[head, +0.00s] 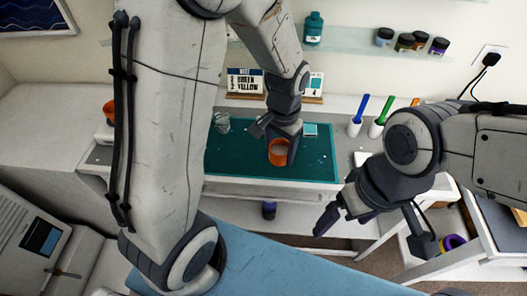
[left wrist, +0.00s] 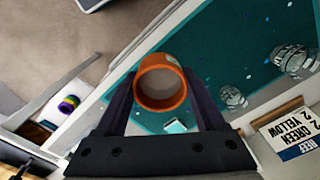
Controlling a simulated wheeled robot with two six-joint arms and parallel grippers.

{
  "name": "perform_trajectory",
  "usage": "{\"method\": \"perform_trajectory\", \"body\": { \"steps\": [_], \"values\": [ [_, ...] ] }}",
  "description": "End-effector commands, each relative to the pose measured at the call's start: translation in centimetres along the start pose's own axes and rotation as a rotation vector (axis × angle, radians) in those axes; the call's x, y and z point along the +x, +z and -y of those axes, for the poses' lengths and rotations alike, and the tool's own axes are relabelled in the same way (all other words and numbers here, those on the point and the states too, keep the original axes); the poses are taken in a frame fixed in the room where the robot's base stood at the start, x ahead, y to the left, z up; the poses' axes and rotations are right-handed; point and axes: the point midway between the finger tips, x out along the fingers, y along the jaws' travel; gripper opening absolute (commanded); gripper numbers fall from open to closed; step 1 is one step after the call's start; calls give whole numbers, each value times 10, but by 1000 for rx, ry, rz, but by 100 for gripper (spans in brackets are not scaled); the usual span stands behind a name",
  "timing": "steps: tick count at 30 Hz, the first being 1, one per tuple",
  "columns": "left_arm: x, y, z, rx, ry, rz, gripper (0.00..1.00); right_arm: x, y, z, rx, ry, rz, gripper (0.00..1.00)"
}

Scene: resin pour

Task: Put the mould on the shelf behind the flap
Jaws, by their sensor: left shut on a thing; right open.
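My left gripper (head: 275,143) is shut on a round orange cup-like vessel (head: 279,155) above the teal mat. In the left wrist view this orange vessel (left wrist: 161,81) sits between the two fingers, with a pale grey inside. I cannot tell whether it is the mould. My right gripper (head: 374,238) is open and empty, in front of the table's right part. No flap can be made out clearly.
The teal mat (head: 235,155) covers the table's middle, with clear cups (head: 222,123) at its left. A label card (head: 245,82) stands behind. Colored-handled tools (head: 359,108) stand at right. A glass shelf (head: 345,50) holds jars. A purple-yellow ring (head: 452,243) is low at right.

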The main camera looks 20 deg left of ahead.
Motion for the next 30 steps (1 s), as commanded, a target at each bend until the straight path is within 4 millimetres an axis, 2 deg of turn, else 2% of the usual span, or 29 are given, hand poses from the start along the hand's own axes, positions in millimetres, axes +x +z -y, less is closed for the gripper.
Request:
{"method": "perform_trajectory", "body": {
  "steps": [1, 4, 10, 14, 22, 30],
  "values": [
    [6, -1, 13, -9, 1, 5, 13, -5, 0, 0, 0, 0, 0, 100],
    [20, -4, 35, -8, 1, 4, 13, -9, -1, 1, 0, 0, 0, 100],
    [39, -8, 64, -3, 0, 0, 12, -14, -1, 1, 0, 0, 0, 100],
    [46, -8, 68, 0, 1, 1, 12, -15, -1, 1, 1, 0, 0, 100],
    [80, -8, 67, 3, 1, 1, 12, -22, -1, 2, 1, 0, 0, 100],
    [83, -9, 67, 2, 0, -2, 12, -22, -1, 2, 1, 0, 0, 100]
  ]
}}
